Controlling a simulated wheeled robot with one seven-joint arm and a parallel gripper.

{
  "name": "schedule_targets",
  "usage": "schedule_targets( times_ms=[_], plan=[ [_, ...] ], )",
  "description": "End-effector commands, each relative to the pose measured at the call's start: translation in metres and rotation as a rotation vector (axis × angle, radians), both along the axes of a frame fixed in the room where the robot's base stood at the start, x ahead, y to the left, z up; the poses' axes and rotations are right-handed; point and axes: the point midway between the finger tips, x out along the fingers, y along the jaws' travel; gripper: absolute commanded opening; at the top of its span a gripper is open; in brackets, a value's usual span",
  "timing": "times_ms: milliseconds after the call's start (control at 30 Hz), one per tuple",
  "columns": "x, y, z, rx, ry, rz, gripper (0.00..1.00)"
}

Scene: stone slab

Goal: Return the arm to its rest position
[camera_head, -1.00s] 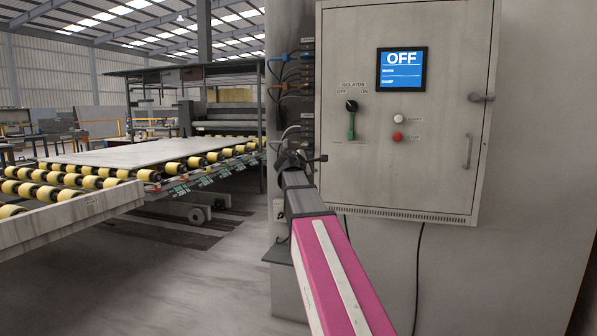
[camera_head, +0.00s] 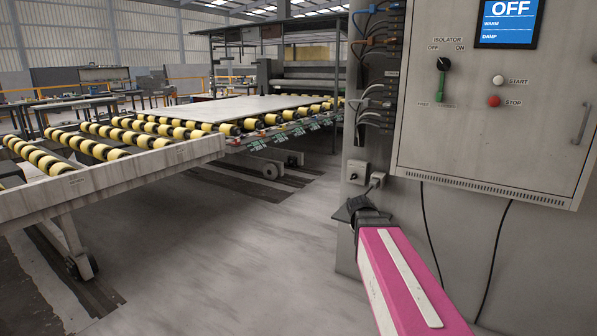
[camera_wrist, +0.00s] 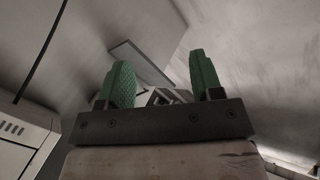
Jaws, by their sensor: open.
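My arm, with a pink cover and white stripe, reaches up from the bottom right of the head view. Its dark end (camera_head: 366,213) is low in front of the grey wall, below and left of the control cabinet (camera_head: 480,150); the fingers cannot be made out there. In the wrist view my gripper (camera_wrist: 163,78) is open, its two green fingers wide apart with nothing held between them. A small socket-like box (camera_wrist: 165,97) shows beyond them, partly hidden by the gripper's dark bar.
The cabinet carries a screen (camera_head: 507,22) reading OFF, an isolator switch (camera_head: 442,75) and start (camera_head: 498,81) and stop (camera_head: 494,101) buttons. Cables hang below it. A roller conveyor (camera_head: 110,175) bears a pale slab (camera_head: 225,108) at left. Open floor (camera_head: 230,260) lies between.

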Motion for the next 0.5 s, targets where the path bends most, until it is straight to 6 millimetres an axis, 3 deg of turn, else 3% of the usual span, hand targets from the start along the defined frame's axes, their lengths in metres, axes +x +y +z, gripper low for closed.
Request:
schedule_targets(
  times_ms=[33, 200, 300, 500],
  plan=[
    [-0.020, 0.007, -0.021, 0.055, 0.031, -0.042, 0.60],
    [-0.073, 0.033, -0.079, 0.236, 0.126, -0.205, 0.60],
    [-0.103, 0.047, -0.105, 0.324, 0.185, -0.299, 0.60],
    [-0.142, 0.067, -0.135, 0.430, 0.268, -0.430, 0.60]
  ],
)
